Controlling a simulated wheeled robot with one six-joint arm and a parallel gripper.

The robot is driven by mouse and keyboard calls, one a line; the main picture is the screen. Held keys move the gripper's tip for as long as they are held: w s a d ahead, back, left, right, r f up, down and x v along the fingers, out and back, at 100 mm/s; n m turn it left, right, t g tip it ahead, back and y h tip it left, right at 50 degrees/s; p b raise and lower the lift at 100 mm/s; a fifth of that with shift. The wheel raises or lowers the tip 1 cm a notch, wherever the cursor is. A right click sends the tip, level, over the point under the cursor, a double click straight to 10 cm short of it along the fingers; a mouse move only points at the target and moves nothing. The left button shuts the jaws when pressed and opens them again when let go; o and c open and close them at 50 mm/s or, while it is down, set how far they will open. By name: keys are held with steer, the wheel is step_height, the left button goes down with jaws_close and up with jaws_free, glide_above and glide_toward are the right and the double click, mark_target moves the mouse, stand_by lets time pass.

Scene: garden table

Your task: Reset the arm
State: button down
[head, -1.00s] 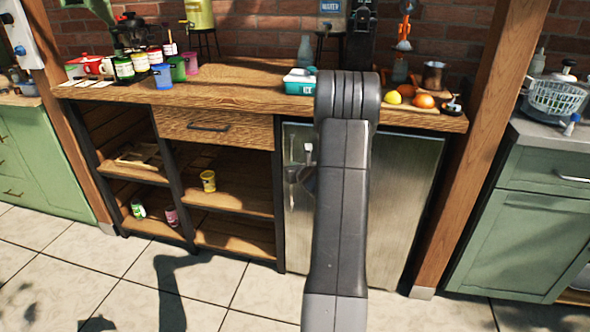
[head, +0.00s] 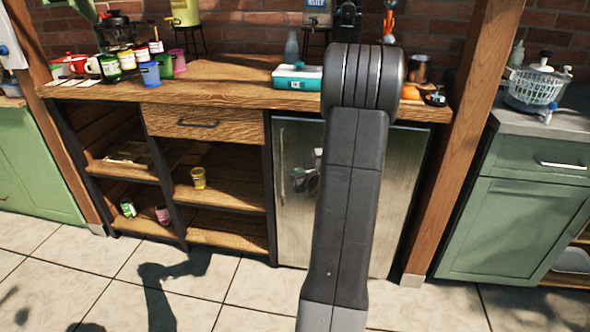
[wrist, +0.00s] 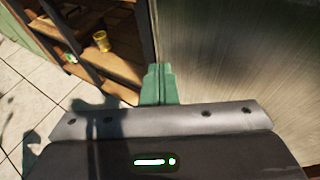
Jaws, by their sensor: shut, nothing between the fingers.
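My gripper (wrist: 160,84) shows in the wrist view as two green fingers pressed together, empty, in front of the steel fridge door (wrist: 235,60). In the head view my arm stands up through the middle of the picture and hides part of the counter and of the fridge door (head: 297,225). The gripper itself is hidden behind the arm there.
The wooden counter (head: 225,85) carries mugs and jars at left and a teal box (head: 297,77) near my arm. A yellow cup (head: 198,178) stands on an open shelf. A green cabinet (head: 515,225) stands at right. The tiled floor in front looks clear.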

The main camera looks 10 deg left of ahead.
steer(key=shift+s+d+r, duration=0.1)
steer(key=shift+s+d, duration=0.05)
steer(key=shift+s, duration=0.2)
steer(key=shift+w, duration=0.1)
